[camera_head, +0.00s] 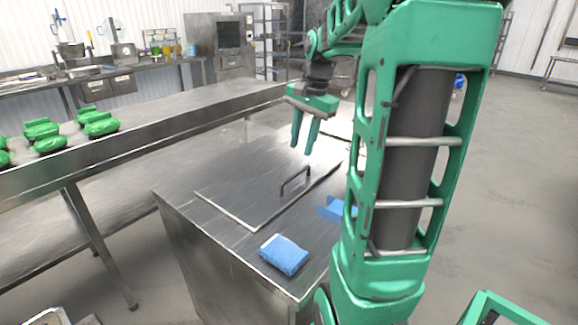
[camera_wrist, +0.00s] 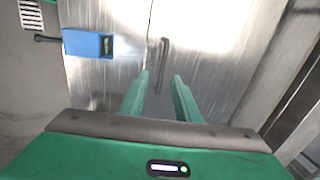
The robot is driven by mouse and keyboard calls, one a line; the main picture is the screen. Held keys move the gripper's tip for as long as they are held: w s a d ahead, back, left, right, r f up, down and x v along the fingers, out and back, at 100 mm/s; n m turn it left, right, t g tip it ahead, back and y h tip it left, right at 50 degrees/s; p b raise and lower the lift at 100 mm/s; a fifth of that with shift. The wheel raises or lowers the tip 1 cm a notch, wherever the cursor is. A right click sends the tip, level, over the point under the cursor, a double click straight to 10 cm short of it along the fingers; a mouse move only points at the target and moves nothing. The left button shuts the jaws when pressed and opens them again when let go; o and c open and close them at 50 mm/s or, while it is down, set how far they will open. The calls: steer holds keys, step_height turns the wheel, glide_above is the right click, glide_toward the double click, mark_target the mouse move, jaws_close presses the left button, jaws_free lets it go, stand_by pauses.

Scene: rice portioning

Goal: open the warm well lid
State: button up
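The warm well lid (camera_head: 245,195) is a flat steel plate lying shut on top of a steel cabinet (camera_head: 215,255). Its dark bar handle (camera_head: 295,179) stands up near the lid's right edge. The handle also shows in the wrist view (camera_wrist: 162,62), just beyond my fingertips. My gripper (camera_head: 305,150) points down above the lid, behind and above the handle in the head view. Its two green fingers are apart with nothing between them, and in the wrist view (camera_wrist: 161,82) they do not touch the handle.
A blue-and-white pack (camera_head: 284,254) lies on the cabinet's front corner. A blue box (camera_head: 337,209) sits right of the lid, partly hidden by my arm; it also shows in the wrist view (camera_wrist: 88,44). A long steel table (camera_head: 180,120) with several green packs stands left.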

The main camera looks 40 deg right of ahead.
mark_target(294, 175)
steer(key=w+f, duration=0.1)
steer(key=f, duration=0.2)
steer(key=w+f, duration=0.1)
steer(key=f, duration=0.3)
steer(key=w+f, duration=0.1)
steer(key=f, duration=0.2)
steer(key=shift+d+f, duration=0.15)
steer(key=shift+s, duration=0.1)
steer(key=shift+c, duration=0.5)
